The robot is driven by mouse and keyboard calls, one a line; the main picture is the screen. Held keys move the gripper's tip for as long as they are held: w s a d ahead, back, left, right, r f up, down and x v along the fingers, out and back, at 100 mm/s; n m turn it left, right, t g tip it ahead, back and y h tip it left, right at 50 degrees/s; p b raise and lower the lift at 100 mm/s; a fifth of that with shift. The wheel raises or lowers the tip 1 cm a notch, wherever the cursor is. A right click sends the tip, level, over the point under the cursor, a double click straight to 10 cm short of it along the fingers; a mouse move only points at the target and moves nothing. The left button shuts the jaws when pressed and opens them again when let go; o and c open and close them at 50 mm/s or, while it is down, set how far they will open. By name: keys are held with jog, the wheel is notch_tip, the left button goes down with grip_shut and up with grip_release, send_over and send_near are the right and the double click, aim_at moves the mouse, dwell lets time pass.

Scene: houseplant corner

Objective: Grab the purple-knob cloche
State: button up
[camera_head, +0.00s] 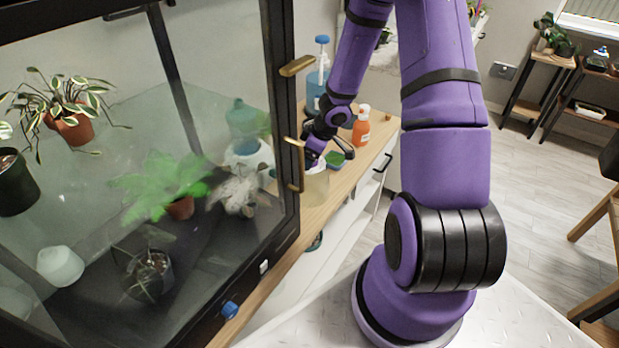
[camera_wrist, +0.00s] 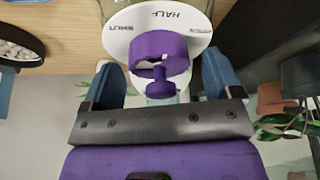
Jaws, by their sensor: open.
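In the wrist view a purple knob (camera_wrist: 160,46) stands on a white round plate (camera_wrist: 118,46) with dark lettering, "HALF" and "SHUT" among it. My gripper (camera_wrist: 162,66) is open, with one blue finger on each side of the knob and a visible gap on both sides. In the head view my gripper (camera_head: 324,158) is above a pale, cloudy vessel (camera_head: 315,188) on the wooden top, which looks like the cloche. The knob cannot be made out there, and my gripper covers the vessel's upper part.

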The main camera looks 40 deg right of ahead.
grip_shut()
dwell(0.3)
jog(key=shift+r, duration=0.1)
